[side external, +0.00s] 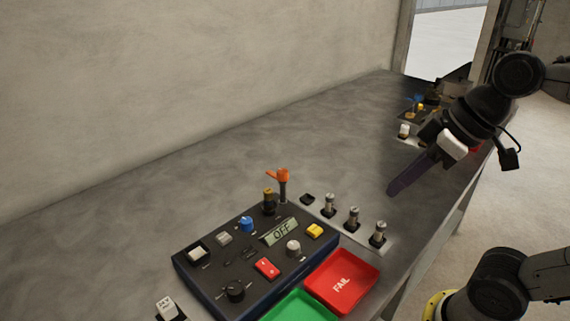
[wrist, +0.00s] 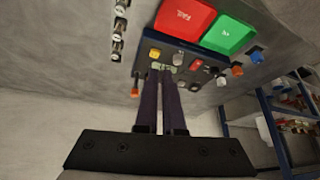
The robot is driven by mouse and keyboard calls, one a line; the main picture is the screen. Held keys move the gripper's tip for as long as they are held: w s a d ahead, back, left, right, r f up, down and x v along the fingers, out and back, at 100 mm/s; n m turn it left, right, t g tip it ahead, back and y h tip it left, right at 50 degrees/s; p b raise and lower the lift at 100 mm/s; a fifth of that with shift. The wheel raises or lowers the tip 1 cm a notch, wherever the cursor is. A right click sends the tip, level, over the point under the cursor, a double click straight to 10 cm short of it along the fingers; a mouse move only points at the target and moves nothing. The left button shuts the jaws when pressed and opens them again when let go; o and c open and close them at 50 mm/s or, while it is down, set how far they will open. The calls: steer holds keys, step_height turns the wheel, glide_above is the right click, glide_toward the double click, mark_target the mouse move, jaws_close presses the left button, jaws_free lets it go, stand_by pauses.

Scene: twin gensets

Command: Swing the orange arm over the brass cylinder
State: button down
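In the side external view the orange arm (side external: 278,175) sits on top of a dark post at the panel's back edge and points left. The brass cylinder (side external: 268,194) stands upright just left of that post, with a dark lower part. My gripper (side external: 391,190) is in the air, right of and apart from them, its long purple fingers pointing down and left. In the wrist view the orange arm (wrist: 135,90) is left of the fingertips (wrist: 161,72). The fingers lie close together with a thin gap and nothing visible between them. The brass cylinder is not clear there.
The dark control panel (side external: 190,270) has knobs, buttons and an OFF display (side external: 281,231). Several upright metal posts (side external: 353,218) stand right of it. A red FAIL tray (side external: 342,282) and a green tray (side external: 300,306) lie in front. The bench (side external: 150,205) behind is clear.

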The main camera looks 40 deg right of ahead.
steer(key=w+d+r+y, duration=0.1)
steer(key=w+r+y, duration=0.1)
steer(key=w, duration=0.6)
steer(key=w+d+r+y, duration=0.1)
steer(key=w+r, duration=0.1)
steer(key=w, duration=0.6)
steer(key=w+d+f+m+y, duration=0.1)
steer(key=w+d+f+m, duration=0.1)
steer(key=w+d+f, duration=0.6)
steer(key=w+a+f, duration=0.4)
steer(key=a+f, duration=0.2)
steer(key=a, duration=0.1)
steer(key=shift+w+a+f+g, duration=0.2)
steer(key=shift+a+f+g, duration=0.05)
steer(key=shift+g, duration=0.15)
